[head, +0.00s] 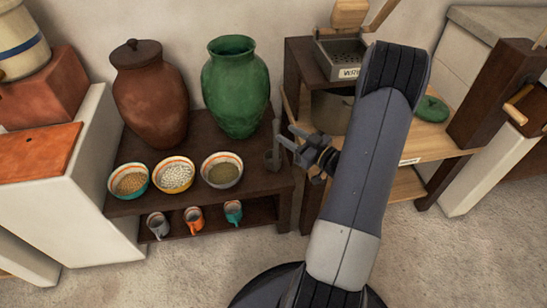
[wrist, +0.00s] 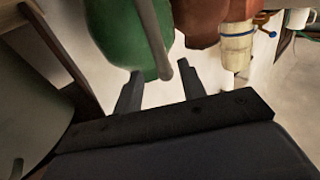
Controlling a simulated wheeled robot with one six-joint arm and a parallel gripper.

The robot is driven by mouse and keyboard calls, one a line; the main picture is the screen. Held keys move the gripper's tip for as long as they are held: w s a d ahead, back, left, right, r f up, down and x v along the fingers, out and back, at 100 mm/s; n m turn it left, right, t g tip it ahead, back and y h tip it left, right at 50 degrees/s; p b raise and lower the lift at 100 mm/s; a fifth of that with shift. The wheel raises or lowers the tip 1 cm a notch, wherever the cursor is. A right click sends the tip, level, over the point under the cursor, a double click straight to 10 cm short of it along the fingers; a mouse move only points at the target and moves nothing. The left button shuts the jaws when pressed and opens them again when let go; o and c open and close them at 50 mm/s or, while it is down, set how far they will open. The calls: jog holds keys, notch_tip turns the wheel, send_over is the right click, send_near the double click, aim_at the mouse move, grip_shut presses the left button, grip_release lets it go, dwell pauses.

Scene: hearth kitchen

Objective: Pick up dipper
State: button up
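The dipper (head: 272,158) is a small dark cup with a long grey upright handle, standing at the right end of the dark wooden shelf. My gripper (head: 288,138) is open just right of the dipper's handle. In the wrist view the handle (wrist: 154,35) runs down from the top, its rounded end level with the space between my two fingertips (wrist: 159,76). There are gaps on both sides, and I see no contact. The dipper's cup is not clear in the wrist view.
A green vase (head: 235,88) stands close behind the dipper, with a brown lidded jar (head: 150,95) to its left. Several bowls, including a greenish-filled one (head: 222,171), line the shelf front. A wooden stand (head: 297,95) with a pot (head: 331,110) is close on the right.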

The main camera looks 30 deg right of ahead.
aim_at(278, 131)
jog(key=shift+b+x, duration=0.65)
jog(key=shift+x, duration=2.1)
jog(key=shift+f, duration=0.15)
jog(key=shift+s, duration=0.1)
grip_shut()
